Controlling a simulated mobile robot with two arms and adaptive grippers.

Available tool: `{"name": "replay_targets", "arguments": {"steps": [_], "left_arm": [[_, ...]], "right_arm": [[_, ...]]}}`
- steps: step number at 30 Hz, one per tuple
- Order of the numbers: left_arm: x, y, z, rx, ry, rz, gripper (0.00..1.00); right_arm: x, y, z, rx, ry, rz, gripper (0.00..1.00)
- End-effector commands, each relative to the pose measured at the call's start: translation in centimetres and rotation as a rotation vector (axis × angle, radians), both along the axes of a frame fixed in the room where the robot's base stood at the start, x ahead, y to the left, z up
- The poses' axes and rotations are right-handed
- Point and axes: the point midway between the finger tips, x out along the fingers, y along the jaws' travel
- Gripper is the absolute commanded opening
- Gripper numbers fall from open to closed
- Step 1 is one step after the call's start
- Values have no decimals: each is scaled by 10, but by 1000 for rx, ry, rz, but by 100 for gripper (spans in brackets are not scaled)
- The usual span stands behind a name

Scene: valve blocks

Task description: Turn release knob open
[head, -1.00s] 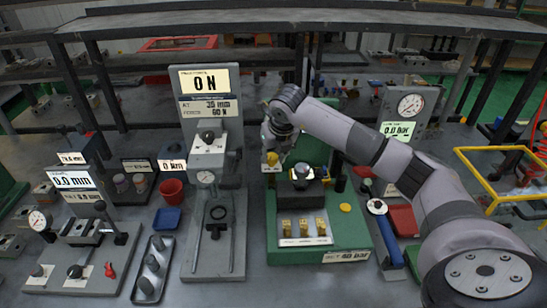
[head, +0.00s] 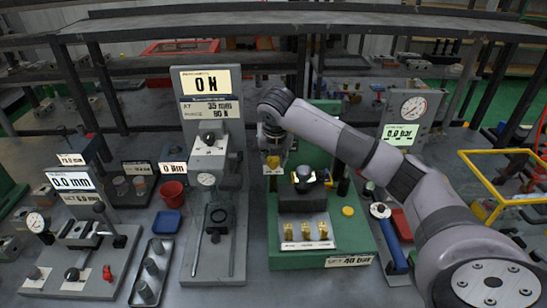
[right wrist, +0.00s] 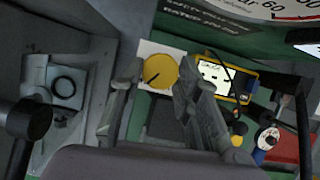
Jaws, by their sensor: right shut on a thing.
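The release knob is a round yellow knob (head: 272,161) on a white plate at the left side of the green station (head: 320,112). In the right wrist view the knob (right wrist: 160,71) shows its face with a dark line slanting across it. My right gripper (head: 272,148) is shut on the knob from above; its dark fingers (right wrist: 152,100) stand on either side of it in the wrist view. The exact contact is partly hidden by the fingers. My left gripper is not in view.
A grey force press (head: 217,245) with a tall display stands close left of the knob. A capped black block (head: 304,198) and a tray of brass parts (head: 307,232) are on the green base. A pressure gauge (head: 413,107) reads on the right.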

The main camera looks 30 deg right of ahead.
Motion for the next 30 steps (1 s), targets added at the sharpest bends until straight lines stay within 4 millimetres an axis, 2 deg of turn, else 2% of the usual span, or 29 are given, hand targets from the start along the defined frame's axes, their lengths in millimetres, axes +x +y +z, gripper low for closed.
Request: {"name": "replay_targets", "arguments": {"steps": [2, 3, 11, 23, 26, 30], "left_arm": [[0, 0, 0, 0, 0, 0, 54], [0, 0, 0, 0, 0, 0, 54], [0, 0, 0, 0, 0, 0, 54], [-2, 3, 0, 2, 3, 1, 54], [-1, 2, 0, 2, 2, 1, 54], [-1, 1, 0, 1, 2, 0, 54]], "right_arm": [[0, 0, 1, 0, -1, -2, 3], [0, 0, 1, 0, -1, -2, 32], [0, 0, 0, 0, -1, -1, 49], [-1, 1, 5, 0, -1, 1, 51], [-5, 3, 18, -1, -4, 2, 51], [-14, 9, 45, 0, -7, 2, 51]]}}
